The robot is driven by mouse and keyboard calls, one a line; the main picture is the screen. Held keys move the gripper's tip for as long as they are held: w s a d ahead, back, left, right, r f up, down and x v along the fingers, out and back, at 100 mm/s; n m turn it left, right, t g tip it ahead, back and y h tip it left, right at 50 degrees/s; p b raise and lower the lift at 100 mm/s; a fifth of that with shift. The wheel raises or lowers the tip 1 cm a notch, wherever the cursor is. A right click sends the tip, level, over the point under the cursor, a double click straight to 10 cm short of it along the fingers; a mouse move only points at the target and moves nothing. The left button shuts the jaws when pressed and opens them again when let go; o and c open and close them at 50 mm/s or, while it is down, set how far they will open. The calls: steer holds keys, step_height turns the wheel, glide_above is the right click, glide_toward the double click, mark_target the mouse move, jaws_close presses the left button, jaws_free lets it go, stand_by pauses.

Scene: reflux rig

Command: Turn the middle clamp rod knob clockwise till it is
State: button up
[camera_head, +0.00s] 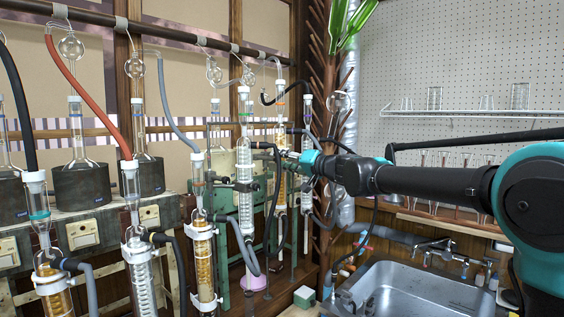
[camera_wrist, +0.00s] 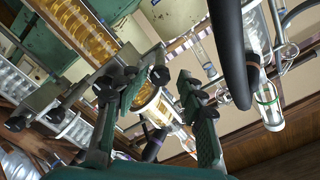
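In the head view my gripper (camera_head: 290,154) reaches in from the right to the clamp area among the glass condensers at the back. In the wrist view my gripper (camera_wrist: 155,88) has its two green-and-grey fingers apart. A dark knob (camera_wrist: 160,75) shows between the fingertips, beside a metal clamp and an amber-filled condenser (camera_wrist: 148,98). I see no finger touching this knob, and I cannot tell whether it is the middle clamp rod knob. Other black clamp knobs (camera_wrist: 105,87) lie to the left. In the head view the knobs near my gripper are too small to tell apart.
A row of glass condensers (camera_head: 201,262) with hoses stands at left and centre. Flasks sit in dark heating mantles (camera_head: 82,190) behind. A black hose (camera_wrist: 230,50) passes close to the right finger. A steel sink (camera_head: 410,290) is at lower right.

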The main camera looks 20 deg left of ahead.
steer(key=v, duration=0.8)
stand_by(0.4)
